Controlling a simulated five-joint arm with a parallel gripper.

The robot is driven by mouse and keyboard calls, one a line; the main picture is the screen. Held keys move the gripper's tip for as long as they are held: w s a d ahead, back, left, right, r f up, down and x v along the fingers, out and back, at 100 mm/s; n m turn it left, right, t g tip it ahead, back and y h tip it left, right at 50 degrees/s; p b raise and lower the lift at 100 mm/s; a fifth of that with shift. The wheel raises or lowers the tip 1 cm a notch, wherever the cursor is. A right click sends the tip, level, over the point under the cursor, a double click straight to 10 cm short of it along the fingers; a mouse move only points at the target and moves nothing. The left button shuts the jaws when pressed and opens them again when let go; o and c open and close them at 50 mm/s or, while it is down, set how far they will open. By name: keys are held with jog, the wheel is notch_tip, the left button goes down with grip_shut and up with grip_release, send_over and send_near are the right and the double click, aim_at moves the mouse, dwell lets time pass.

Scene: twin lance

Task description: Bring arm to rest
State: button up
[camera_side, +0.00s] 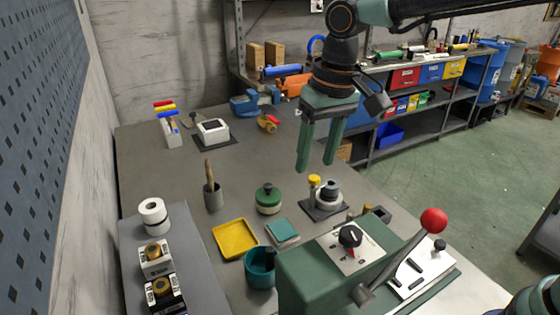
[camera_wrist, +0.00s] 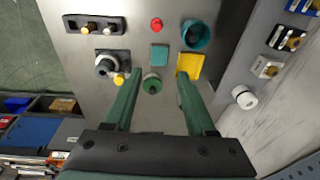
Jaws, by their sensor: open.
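My gripper (camera_side: 319,168) hangs from my arm above the work table in the side view, its two green fingers pointing down. The fingers are apart with nothing between them. In the wrist view my gripper (camera_wrist: 156,82) is also open, and a green round-knobbed pot (camera_wrist: 152,84) shows below, between the fingertips. That pot (camera_side: 268,200) stands on the table in the side view, apart from the fingers.
On the table (camera_side: 150,190) are a yellow tray (camera_side: 235,240), a teal cup (camera_side: 260,268), a teal block (camera_side: 283,232) and a black-and-white dial unit (camera_side: 327,196). A green machine with a red-knobbed lever (camera_side: 433,220) stands in front. Shelves stand behind.

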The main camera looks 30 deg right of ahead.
jog(key=s+d+t, duration=0.2)
jog(key=s+d, duration=0.2)
jog(key=d, duration=0.4)
jog(key=s+d+t, duration=0.2)
jog(key=s+d, duration=0.3)
jog(key=d, duration=0.4)
jog(key=shift+s+d+r+h, duration=0.15)
jog(key=shift+s+r+h, duration=0.15)
jog(key=shift+r, duration=0.15)
dwell(0.4)
